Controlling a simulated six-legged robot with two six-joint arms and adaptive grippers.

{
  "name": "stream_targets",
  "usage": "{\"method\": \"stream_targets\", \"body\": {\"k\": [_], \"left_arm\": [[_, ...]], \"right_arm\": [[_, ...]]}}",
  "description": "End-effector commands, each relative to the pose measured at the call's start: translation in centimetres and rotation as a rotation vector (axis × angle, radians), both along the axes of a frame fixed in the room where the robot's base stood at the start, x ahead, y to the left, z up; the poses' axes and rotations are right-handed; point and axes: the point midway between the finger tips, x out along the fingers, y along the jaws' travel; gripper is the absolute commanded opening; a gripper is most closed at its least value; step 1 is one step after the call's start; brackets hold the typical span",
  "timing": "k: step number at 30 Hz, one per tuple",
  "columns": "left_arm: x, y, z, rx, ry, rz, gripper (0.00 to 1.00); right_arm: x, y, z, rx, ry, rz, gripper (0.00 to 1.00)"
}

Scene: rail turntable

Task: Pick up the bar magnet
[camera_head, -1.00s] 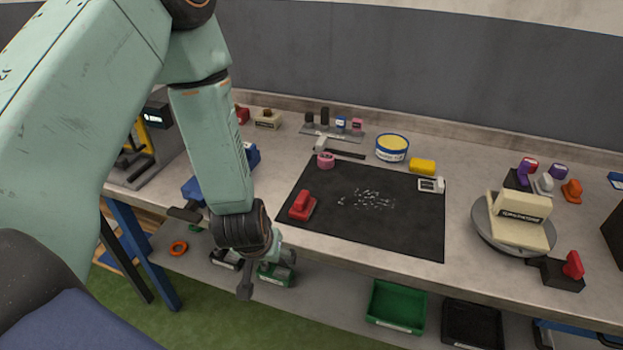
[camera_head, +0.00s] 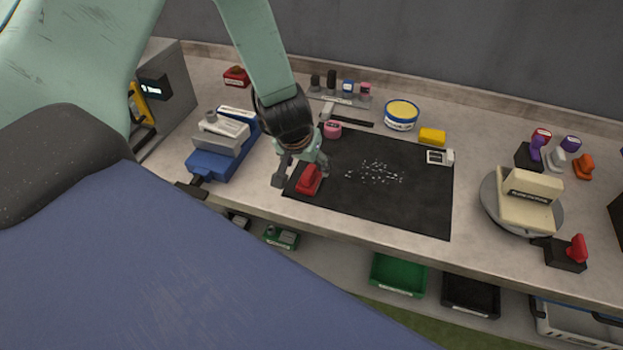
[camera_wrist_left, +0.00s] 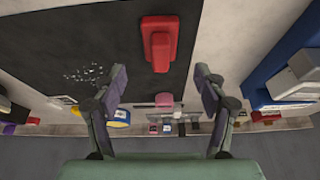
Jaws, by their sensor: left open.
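A red block with a raised grip (camera_head: 309,182), which looks to be the bar magnet, lies on the left part of a black mat (camera_head: 420,205). It also shows in the left wrist view (camera_wrist_left: 158,45), at the top middle. My left gripper (camera_head: 302,174) is open and empty, above the red block. In the left wrist view its two fingers (camera_wrist_left: 160,76) are spread apart, with the red block just beyond the gap between them. One finger partly covers the block in the head view. My right gripper is not in view.
Grey filings (camera_head: 375,173) are scattered on the mat. A pink roll (camera_head: 332,130), a blue-and-yellow tub (camera_head: 401,115) and a yellow block (camera_head: 432,137) stand behind it. A blue vise-like tool (camera_head: 225,150) is at left, a round turntable (camera_head: 556,212) at right.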

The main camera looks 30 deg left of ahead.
Motion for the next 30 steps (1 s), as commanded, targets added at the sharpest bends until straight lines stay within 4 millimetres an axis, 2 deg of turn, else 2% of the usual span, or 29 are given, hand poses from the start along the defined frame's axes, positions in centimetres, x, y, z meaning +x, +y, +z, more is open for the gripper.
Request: {"method": "stream_targets", "body": {"k": [7,12,22,30], "left_arm": [[0.8,-0.1,-3.3,0.0,0.0,-0.003,0.72],[1.6,0.1,-5.1,0.0,-0.001,-0.003,0.72],[2.0,0.3,-5.4,-0.001,-0.001,-0.003,0.72],[2.0,0.2,-5.4,-0.001,-0.001,-0.003,0.49]], "right_arm": [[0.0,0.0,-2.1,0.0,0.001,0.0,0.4],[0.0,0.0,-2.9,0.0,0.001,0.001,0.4],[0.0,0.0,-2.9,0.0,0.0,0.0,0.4],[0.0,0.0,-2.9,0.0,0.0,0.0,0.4]]}}
